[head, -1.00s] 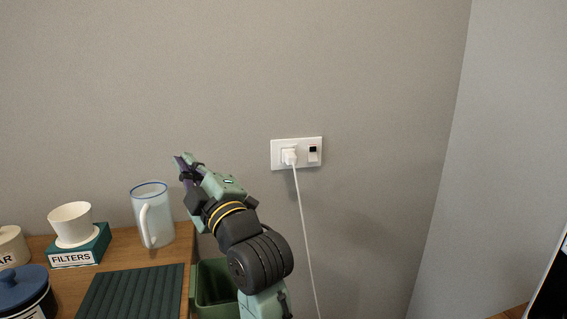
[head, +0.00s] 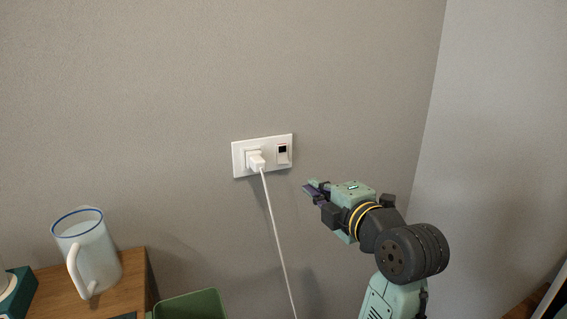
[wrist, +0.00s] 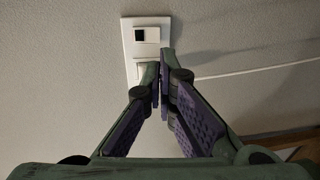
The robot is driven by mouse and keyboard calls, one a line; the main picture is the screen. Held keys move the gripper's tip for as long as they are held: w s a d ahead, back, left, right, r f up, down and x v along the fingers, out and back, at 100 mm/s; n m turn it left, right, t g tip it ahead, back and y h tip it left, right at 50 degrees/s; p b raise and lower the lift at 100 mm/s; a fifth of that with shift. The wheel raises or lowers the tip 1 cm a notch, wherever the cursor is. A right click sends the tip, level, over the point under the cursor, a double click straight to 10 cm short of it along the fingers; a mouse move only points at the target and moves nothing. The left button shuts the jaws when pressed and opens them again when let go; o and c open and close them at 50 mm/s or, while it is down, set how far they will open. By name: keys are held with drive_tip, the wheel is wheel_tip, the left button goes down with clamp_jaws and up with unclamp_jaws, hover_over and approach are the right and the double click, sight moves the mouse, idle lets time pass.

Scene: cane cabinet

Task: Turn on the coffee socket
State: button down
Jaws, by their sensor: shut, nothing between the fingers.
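The coffee socket (head: 238,161) is a white double plate on the grey wall. A white plug (head: 256,162) with a white cable sits in its left half. A switch (head: 282,158), dark at the top and white below, fills the right half. My gripper (head: 310,188) is shut and empty, below and to the right of the switch, apart from it in the head view. In the wrist view, the plate (wrist: 129,48) stands beyond the fingertips (wrist: 160,66) and the switch (wrist: 152,35) shows clear above them. The fingers hide part of the plate and plug.
The white cable (head: 276,228) hangs down the wall. A glass mug (head: 97,255) stands on a wooden top (head: 125,294) at lower left, with a green bin (head: 190,305) beside it. The wall around the socket is clear; another wall (head: 500,120) rises at right.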

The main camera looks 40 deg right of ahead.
sight(282, 163)
drive_tip(key=shift+s, duration=0.1)
drive_tip(key=p+x, duration=0.4)
drive_tip(key=x, duration=0.9)
drive_tip(key=shift+w+p, duration=0.35)
drive_tip(key=shift+w+f, duration=0.1)
drive_tip(key=shift+w, duration=0.1)
drive_tip(key=shift+f, duration=0.1)
